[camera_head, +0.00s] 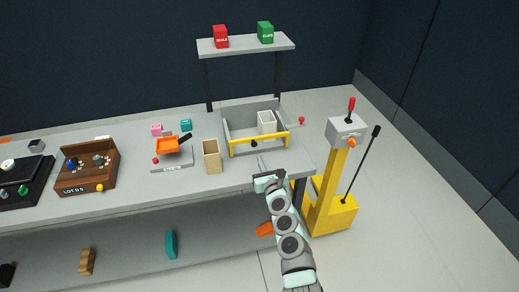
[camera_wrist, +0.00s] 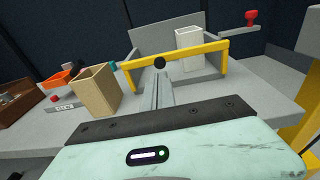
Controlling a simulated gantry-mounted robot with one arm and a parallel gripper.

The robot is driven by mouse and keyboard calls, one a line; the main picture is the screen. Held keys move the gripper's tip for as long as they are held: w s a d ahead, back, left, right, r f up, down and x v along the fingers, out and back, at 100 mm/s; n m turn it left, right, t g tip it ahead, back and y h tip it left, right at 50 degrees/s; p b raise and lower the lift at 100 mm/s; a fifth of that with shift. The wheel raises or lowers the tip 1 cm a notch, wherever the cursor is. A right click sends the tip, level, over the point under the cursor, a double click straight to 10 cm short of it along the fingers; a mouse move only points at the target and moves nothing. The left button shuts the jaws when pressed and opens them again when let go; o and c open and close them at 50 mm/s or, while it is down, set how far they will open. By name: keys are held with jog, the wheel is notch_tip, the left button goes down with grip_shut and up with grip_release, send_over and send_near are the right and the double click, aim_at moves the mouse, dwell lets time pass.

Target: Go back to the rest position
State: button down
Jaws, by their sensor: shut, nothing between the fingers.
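My gripper (camera_head: 261,164) is at the front edge of the grey table (camera_head: 130,200), just in front of a grey open tank (camera_head: 232,138). Its thin fingers are together and empty. In the wrist view the fingers (camera_wrist: 160,88) point toward the tank's yellow bar (camera_wrist: 200,55), close below a black knob (camera_wrist: 160,63). I cannot tell whether they touch it. A white block (camera_head: 266,122) stands upright inside the tank, behind the bar. The tank's floor is mostly hidden in the wrist view.
A tan open box (camera_head: 212,158) stands left of my gripper. Further left are an orange tray (camera_head: 167,146) on a scale and a brown crate (camera_head: 90,172). A yellow stand with a joystick box (camera_head: 346,131) is at right. A raised shelf (camera_head: 245,45) holds red and green cubes.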

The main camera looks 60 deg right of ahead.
jog(key=p+v, duration=0.3)
jog(key=v, duration=0.3)
jog(key=shift+s+a, duration=0.25)
jog(key=shift+s, duration=0.1)
